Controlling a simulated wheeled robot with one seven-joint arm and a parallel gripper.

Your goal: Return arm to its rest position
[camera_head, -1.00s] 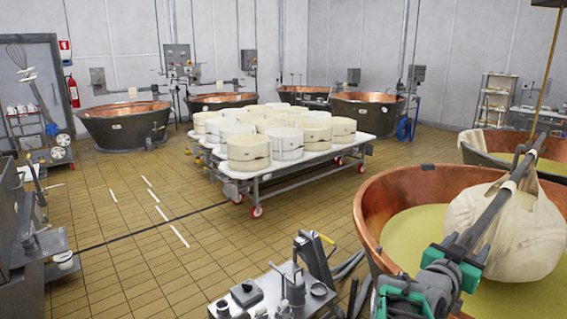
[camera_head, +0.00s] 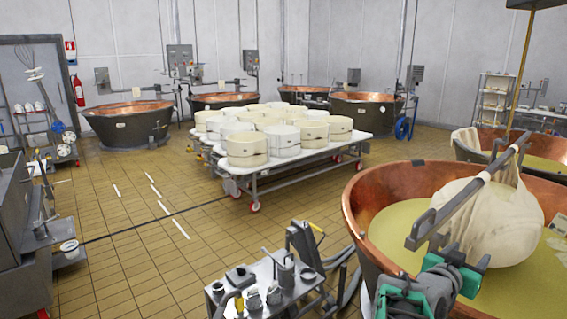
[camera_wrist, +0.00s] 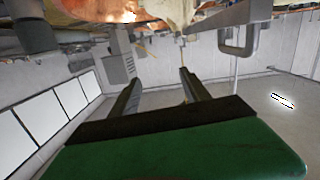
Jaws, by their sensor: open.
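My arm's green-and-grey end (camera_head: 430,288) is at the lower right in the head view, over the near rim of a copper vat (camera_head: 362,205). My gripper (camera_wrist: 160,78) shows in the wrist view with two dark fingers spread apart and nothing between them. In the head view a grey bar (camera_head: 462,200) slants above the vat, its near end just above my arm's end. They look apart, but the exact gap cannot be told. A pale cloth bundle (camera_head: 490,222) hangs by the bar in the yellowish liquid. The fingertips are not clear in the head view.
A metal cart with fittings (camera_head: 268,285) stands left of my arm. A wheeled table (camera_head: 300,157) holds several pale cheese moulds (camera_head: 247,148). More copper vats (camera_head: 127,122) line the back. The tiled floor at left centre (camera_head: 150,225) is mostly clear.

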